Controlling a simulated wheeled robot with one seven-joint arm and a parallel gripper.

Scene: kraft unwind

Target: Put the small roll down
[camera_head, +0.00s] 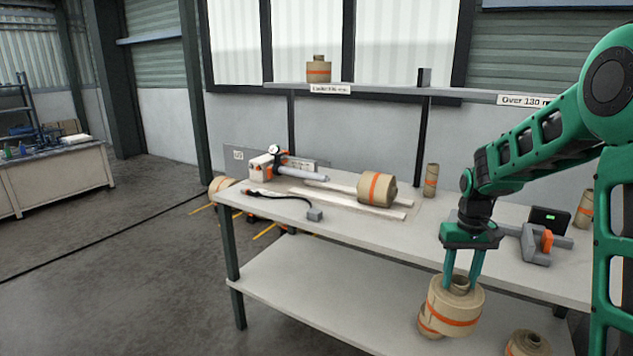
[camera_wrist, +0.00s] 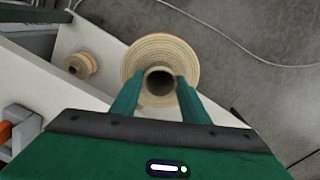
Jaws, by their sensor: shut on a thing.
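My gripper (camera_head: 461,283) points down and is shut on the core of a kraft roll (camera_head: 455,308) with an orange stripe. The roll hangs upright in front of the table's front edge. In the wrist view, both fingers (camera_wrist: 158,90) clasp the core stub of this roll (camera_wrist: 160,52), with grey floor behind it. Its underside is hidden, so I cannot tell whether it touches anything below. Part of another striped roll (camera_head: 427,324) shows just behind it to the left.
The table (camera_head: 330,220) carries a larger roll (camera_head: 376,189), a slim roll (camera_head: 430,180), a gauge device (camera_head: 290,172) and a grey-orange fixture (camera_head: 540,243). A roll (camera_head: 318,70) stands on the wall shelf. Another roll (camera_head: 527,343) is low right. The lower shelf's left part (camera_head: 310,290) is clear.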

